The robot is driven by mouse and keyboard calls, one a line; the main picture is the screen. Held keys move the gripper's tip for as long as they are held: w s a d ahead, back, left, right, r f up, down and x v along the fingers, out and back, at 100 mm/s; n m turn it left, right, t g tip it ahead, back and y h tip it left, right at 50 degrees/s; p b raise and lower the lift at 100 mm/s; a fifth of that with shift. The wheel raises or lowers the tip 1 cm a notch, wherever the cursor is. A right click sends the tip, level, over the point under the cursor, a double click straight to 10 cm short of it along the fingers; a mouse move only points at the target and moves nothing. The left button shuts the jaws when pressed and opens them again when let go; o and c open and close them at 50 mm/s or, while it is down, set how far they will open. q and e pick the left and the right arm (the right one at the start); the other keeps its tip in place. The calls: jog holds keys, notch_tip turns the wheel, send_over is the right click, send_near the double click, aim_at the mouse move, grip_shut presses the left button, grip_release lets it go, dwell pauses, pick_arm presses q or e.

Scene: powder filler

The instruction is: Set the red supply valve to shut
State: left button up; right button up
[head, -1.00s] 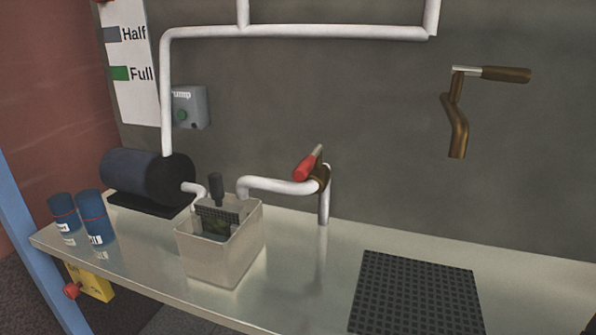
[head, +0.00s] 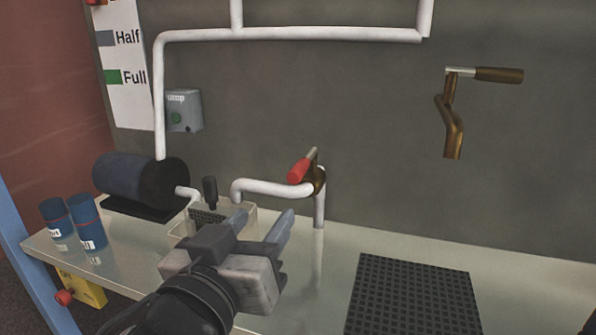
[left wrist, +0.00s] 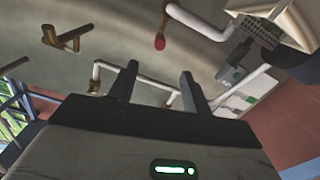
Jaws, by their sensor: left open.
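The red supply valve (head: 301,169) has a red-gripped lever on a brass body, on the white pipe just right of the basin. Its lever slants, with the red grip toward the lower left and the metal end up at the body. My left gripper (head: 264,220) is open and empty, in front of the basin, below and left of the valve handle and apart from it. In the left wrist view the red grip (left wrist: 160,42) shows at the top, beyond and between the open fingers (left wrist: 158,82). My right gripper is not in view.
A basin (head: 240,212) sits behind my left gripper, partly hidden by it. A dark pump motor (head: 130,180) and two blue cans (head: 88,222) stand at left. A brass tap with a dark handle (head: 498,75) is at right. A black grid mat (head: 415,295) lies on the bench.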

aim_at(292, 180)
pick_arm(q)
jog(key=x, duration=1.5)
jog(key=shift+w+d+p, duration=0.15)
jog(key=shift+w+p, duration=0.15)
jog(key=shift+p, duration=0.05)
jog(key=shift+c, duration=0.3)
jog(key=shift+f, duration=0.1)
grip_shut()
